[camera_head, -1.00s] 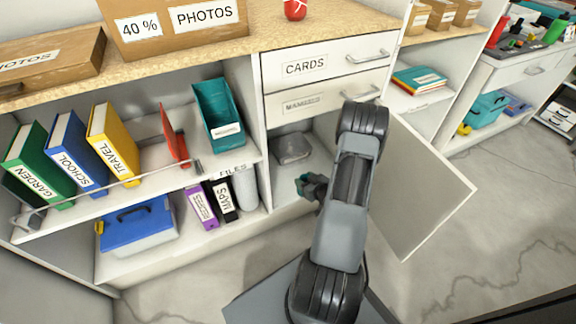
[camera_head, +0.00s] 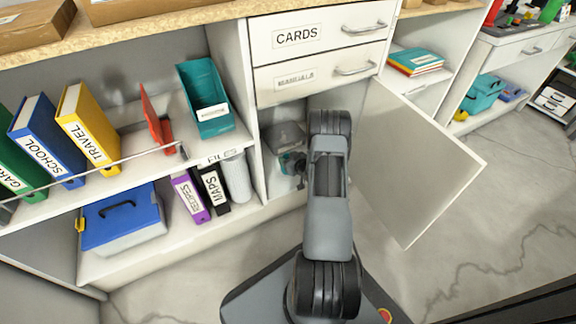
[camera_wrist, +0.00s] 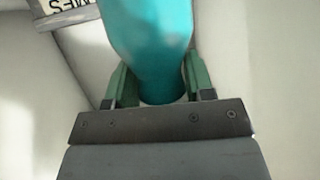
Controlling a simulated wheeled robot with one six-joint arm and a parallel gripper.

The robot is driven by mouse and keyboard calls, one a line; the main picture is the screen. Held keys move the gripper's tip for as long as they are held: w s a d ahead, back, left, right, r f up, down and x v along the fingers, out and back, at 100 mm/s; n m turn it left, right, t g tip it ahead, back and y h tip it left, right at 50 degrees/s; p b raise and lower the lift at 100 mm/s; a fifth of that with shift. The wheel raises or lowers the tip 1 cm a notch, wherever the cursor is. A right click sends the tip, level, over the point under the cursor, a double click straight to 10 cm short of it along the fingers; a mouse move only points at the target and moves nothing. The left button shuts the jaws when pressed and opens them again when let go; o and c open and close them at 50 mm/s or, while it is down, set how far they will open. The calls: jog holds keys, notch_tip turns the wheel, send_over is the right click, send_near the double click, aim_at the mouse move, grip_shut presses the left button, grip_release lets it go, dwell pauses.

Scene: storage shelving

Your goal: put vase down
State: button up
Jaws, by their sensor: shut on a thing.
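The vase (camera_wrist: 150,38) is a smooth teal body that narrows toward my gripper (camera_wrist: 157,80) in the wrist view. The gripper's two green fingers are closed on either side of its narrow part. The vase's far end is cut off by the picture edge. In the head view my gripper (camera_head: 293,163) is at the opening of the lower cabinet compartment, below the drawers. There the vase is mostly hidden or too small to make out, and I cannot tell whether it touches the compartment floor.
The white cabinet door (camera_head: 415,165) stands open to the right of my arm. A grey container (camera_head: 285,135) sits inside the compartment. Left of it are a grey cylinder (camera_head: 237,178), upright binders (camera_head: 190,197) and a blue case (camera_head: 122,222). A labelled edge (camera_wrist: 66,10) shows in the wrist view.

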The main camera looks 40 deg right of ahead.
notch_tip(320, 180, down, 4)
jog(key=shift+w+r+b, duration=0.15)
jog(key=shift+r+b, duration=0.05)
jog(key=shift+b, duration=0.55)
jog(key=shift+r, duration=0.1)
jog(key=o, duration=1)
